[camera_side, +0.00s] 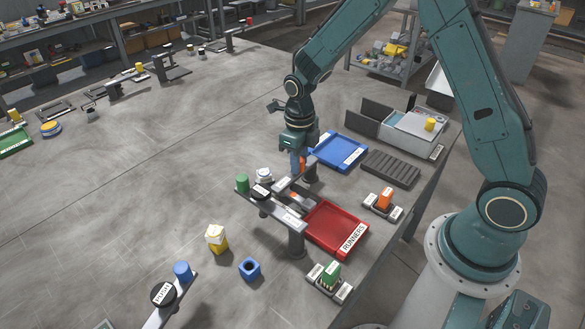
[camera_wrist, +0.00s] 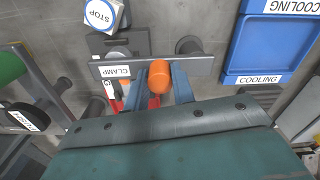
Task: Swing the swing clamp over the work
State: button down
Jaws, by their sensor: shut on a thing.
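The swing clamp shows in the wrist view as a grey bar (camera_wrist: 200,66) labelled CLAMP, with an orange rounded knob (camera_wrist: 159,76) on it. My gripper (camera_wrist: 160,92) has its two blue fingers on either side of the knob and is shut on it. In the side view my gripper (camera_side: 298,162) points down at the clamp by the rail fixture (camera_side: 270,203), and my fingers partly hide the knob. A dark round post (camera_wrist: 189,45) stands near the bar's right end in the wrist view. A dark block (camera_wrist: 125,42) lies beyond the bar. I cannot make out the work clearly.
A blue COOLING tray (camera_side: 340,151) is right of my gripper, and a red RUNNERS tray (camera_side: 335,228) is nearer the camera. A green knob (camera_side: 242,183) stands left. The floor area at left is mostly clear.

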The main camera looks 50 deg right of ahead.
jog(key=c, duration=1.2)
grip_release()
jog(key=shift+o, duration=0.2)
jog(key=shift+r, duration=0.15)
notch_tip(320, 180, up, 14)
jog(key=shift+f, duration=0.2)
